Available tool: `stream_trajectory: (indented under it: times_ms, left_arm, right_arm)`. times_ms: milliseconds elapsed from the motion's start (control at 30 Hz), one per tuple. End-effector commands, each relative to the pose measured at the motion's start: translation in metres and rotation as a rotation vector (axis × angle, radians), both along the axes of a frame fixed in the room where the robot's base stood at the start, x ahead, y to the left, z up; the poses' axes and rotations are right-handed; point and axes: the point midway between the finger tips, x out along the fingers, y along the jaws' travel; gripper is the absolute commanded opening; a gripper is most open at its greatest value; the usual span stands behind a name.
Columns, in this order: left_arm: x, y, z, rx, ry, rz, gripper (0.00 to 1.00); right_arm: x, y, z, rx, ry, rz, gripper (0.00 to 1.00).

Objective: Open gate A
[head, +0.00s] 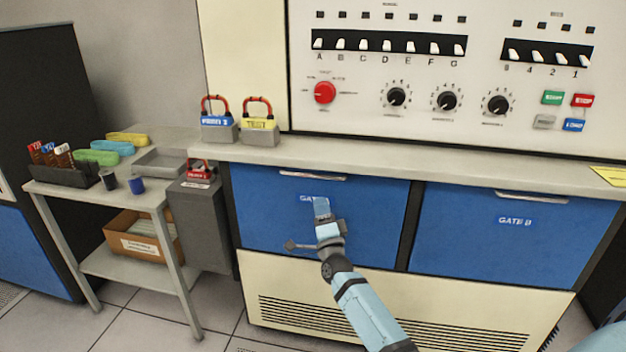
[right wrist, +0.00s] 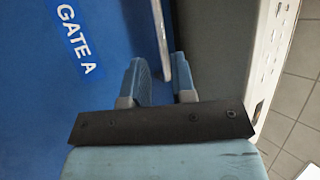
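Gate A (head: 265,215) is a blue front panel at the left of the machine, closed flush, with a pale bar handle (head: 313,176) along its top edge. My right gripper (head: 321,204) is in front of the panel, just below the handle, and covers part of the "GATE A" label. In the right wrist view the two fingers (right wrist: 161,85) are apart. The handle (right wrist: 160,35) runs down toward the gap between them; I cannot tell whether they touch it. The label (right wrist: 76,38) shows to the left. My left gripper is not in view.
Gate B (head: 500,240) is a similar closed blue panel to the right. A grey ledge (head: 400,162) runs above both gates, below the control panel. Two padlocked blocks, blue (head: 218,122) and yellow (head: 258,124), stand on its left end. A side table (head: 95,195) stands left.

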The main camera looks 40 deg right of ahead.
Motion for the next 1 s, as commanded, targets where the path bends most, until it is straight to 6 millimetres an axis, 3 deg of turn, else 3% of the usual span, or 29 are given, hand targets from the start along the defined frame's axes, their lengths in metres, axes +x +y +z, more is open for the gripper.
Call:
stream_trajectory:
  times_ms: [200, 400, 600, 900, 1000]
  left_arm:
    - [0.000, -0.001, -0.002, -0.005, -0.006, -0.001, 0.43]
    - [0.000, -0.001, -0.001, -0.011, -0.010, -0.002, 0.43]
    - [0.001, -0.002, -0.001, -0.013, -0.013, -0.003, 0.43]
    - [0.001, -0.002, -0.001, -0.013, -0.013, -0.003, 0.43]
    - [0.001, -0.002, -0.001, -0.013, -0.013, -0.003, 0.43]
  right_arm:
    - [0.039, -0.016, 0.025, -0.001, -0.001, 0.000, 0.24]
    - [0.067, -0.026, 0.042, -0.002, 0.001, 0.000, 0.24]
    - [0.079, -0.031, 0.050, -0.003, 0.003, 0.000, 0.24]
    - [0.081, -0.032, 0.051, -0.003, 0.003, 0.000, 0.24]
    - [0.080, -0.032, 0.051, -0.003, 0.003, 0.000, 0.04]
